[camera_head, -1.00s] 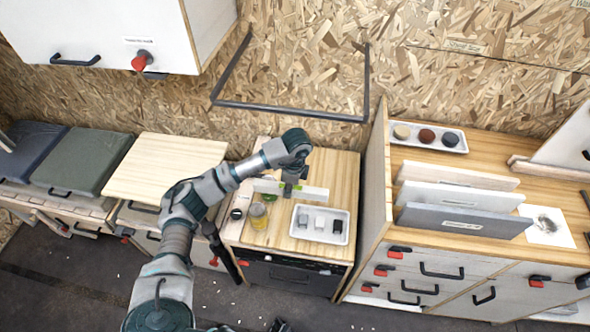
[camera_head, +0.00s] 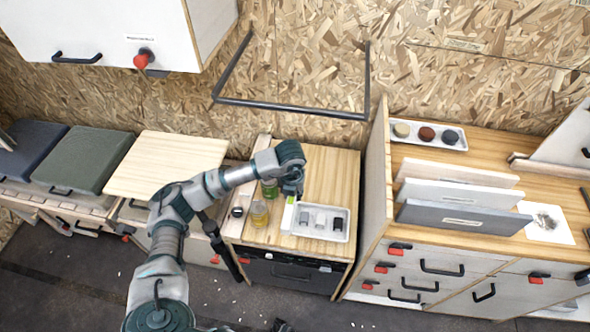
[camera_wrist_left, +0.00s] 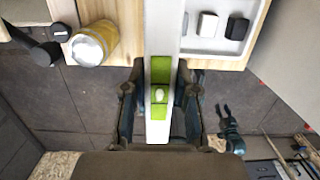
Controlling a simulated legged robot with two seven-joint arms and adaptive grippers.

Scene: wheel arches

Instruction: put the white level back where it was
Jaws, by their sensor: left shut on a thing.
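In the head view the level points toward the counter's front edge and is seen nearly end on, partly hidden by the gripper. I cannot tell its exact height above the counter. A dark piece at the bottom edge may be my right gripper (camera_head: 280,325); its jaws cannot be made out.
A tall cabinet side (camera_head: 376,180) bounds the counter on the right. The counter's back right (camera_head: 335,170) is clear.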

